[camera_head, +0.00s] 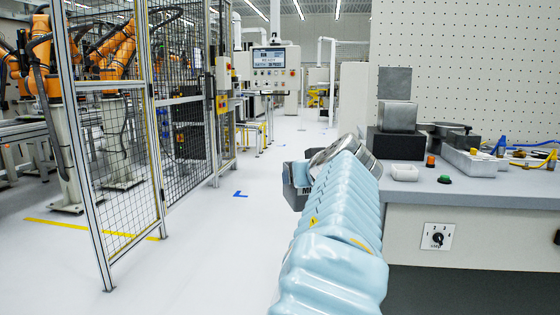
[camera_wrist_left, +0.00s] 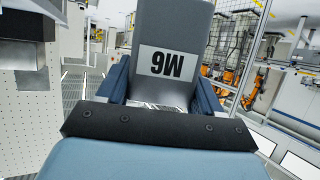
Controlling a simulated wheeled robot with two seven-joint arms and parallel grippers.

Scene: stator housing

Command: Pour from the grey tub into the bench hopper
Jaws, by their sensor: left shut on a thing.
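The grey tub (camera_head: 289,190) is in my left gripper, beside the bench's left end and apart from it. The tub fills the upper middle of the left wrist view (camera_wrist_left: 175,22), with its M6 label upside down there. My left gripper (camera_wrist_left: 168,88) is shut on it, with a blue finger on each side. In the head view my blue-sleeved arm and round wrist hide much of the tub. Its contents cannot be made out. A grey metal box (camera_head: 397,116) on a black base stands on the bench; I cannot tell whether it is the hopper. My right gripper is out of view.
The grey bench (camera_head: 470,191) also holds a white dish (camera_head: 404,173), a green button (camera_head: 444,179), an orange button (camera_head: 430,161), a pale tray (camera_head: 474,162) and cables. A perforated panel (camera_head: 470,60) rises behind. A mesh fence (camera_head: 115,150) stands left, with open floor between.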

